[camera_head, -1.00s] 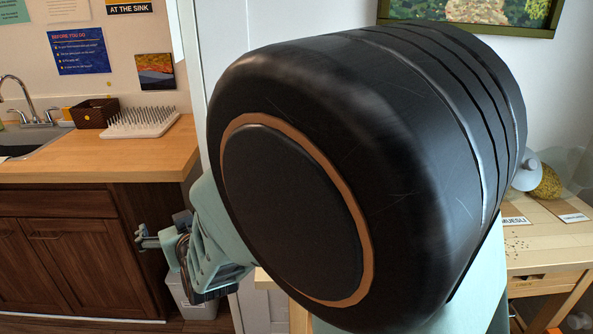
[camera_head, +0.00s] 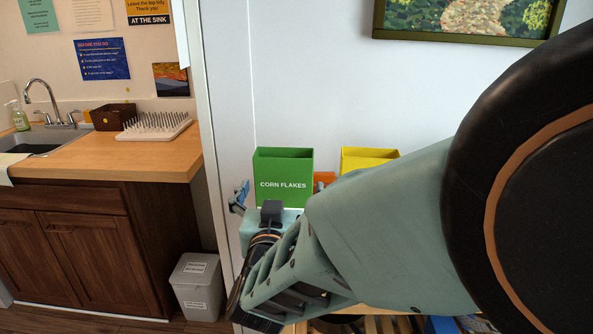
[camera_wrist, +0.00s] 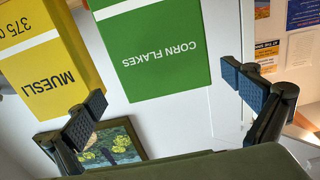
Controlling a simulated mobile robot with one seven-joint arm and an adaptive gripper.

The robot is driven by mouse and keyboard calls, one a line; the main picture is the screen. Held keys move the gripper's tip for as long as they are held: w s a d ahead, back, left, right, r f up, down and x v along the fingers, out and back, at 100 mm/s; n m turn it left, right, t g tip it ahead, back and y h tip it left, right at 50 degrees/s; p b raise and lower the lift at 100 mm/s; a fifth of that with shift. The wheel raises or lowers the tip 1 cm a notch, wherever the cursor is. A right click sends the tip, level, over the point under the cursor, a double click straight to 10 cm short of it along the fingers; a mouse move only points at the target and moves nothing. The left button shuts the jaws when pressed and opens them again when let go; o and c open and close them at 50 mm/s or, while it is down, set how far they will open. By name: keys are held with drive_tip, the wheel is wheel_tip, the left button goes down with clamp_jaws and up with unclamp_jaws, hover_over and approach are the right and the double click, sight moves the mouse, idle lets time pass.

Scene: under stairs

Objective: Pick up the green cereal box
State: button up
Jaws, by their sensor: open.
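The green cereal box (camera_head: 283,170), labelled CORN FLAKES, stands upright on the wooden table behind my arm. Its lower part is hidden by my wrist in the head view. In the wrist view the green box (camera_wrist: 153,50) appears upside down, between and beyond the two fingers. My gripper (camera_wrist: 165,100) is open and empty, with its blue-padded fingertips spread apart. In the head view a blue fingertip (camera_head: 241,192) shows just left of the green box. The box appears ahead of the fingers and not gripped.
A yellow MUESLI box (camera_wrist: 45,55) stands close beside the green one; its top (camera_head: 368,158) shows in the head view. Something orange (camera_head: 325,179) sits between them, mostly hidden. A wooden counter (camera_head: 105,160) with a sink and a grey bin (camera_head: 196,285) are at left.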

sight(283, 177)
drive_tip(key=w, duration=0.8)
drive_tip(key=shift+f+b, duration=0.2)
drive_tip(key=shift+b, duration=0.15)
drive_tip(key=c, duration=1.2)
drive_tip(key=shift+r, duration=0.1)
